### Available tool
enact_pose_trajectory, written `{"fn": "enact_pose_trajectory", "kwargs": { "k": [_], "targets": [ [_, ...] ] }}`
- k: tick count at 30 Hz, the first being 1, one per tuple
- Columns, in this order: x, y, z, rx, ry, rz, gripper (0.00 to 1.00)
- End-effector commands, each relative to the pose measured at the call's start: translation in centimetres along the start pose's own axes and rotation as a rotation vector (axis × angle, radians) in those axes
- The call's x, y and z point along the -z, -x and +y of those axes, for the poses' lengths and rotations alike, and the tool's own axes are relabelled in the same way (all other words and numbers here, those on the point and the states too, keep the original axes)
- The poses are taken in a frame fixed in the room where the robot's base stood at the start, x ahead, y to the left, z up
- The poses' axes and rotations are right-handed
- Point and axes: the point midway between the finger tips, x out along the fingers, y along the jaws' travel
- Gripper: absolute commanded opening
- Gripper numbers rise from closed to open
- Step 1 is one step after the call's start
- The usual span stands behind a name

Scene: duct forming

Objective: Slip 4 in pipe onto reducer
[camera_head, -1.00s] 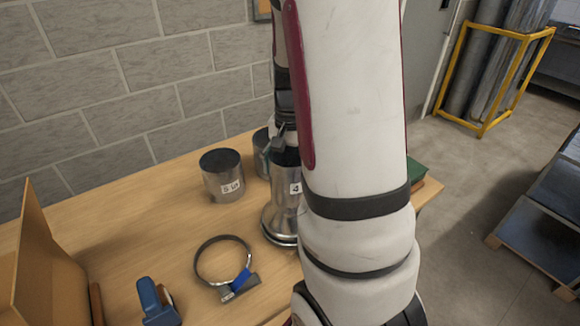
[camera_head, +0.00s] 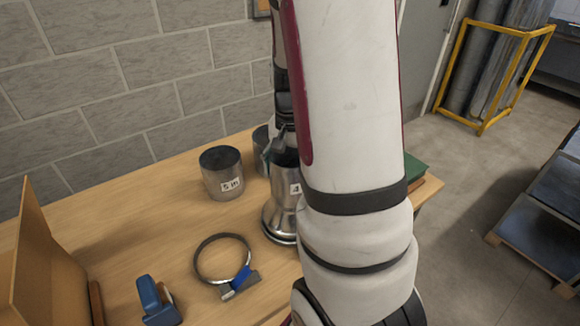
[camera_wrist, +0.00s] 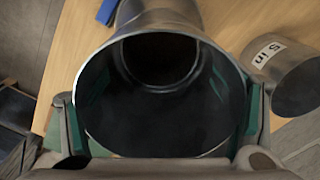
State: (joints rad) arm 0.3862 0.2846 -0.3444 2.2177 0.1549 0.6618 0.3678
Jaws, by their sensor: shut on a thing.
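The 4 in pipe (camera_head: 286,186) is a grey metal cylinder with a white "4" label, partly hidden by my arm. It stands upright, in line above the flared metal reducer (camera_head: 275,222) on the table. Whether it is fully seated cannot be told. My gripper (camera_head: 277,146) is at the pipe's upper rim, mostly hidden by my arm in the head view. In the wrist view, my gripper (camera_wrist: 160,118) has its green-padded fingers on both sides of the pipe's open mouth (camera_wrist: 110,105), closed against it. I see down into the dark bore, where a narrower ring shows.
A "5 in" pipe (camera_head: 222,173) stands left of the reducer, and another metal cylinder (camera_head: 261,150) stands behind. A ring clamp (camera_head: 222,238) and a blue tool (camera_head: 156,300) lie in front. A brown board (camera_head: 40,255) stands at the left. Bare table lies between.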

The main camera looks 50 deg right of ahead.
Motion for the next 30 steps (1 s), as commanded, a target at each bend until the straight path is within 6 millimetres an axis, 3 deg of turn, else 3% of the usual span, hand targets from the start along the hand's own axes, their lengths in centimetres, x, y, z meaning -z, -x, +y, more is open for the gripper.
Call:
{"fn": "enact_pose_trajectory", "kwargs": {
  "k": [30],
  "targets": [
    [0.0, -1.03, -0.01, 0.0, -0.001, 0.0, 0.43]
  ]
}}
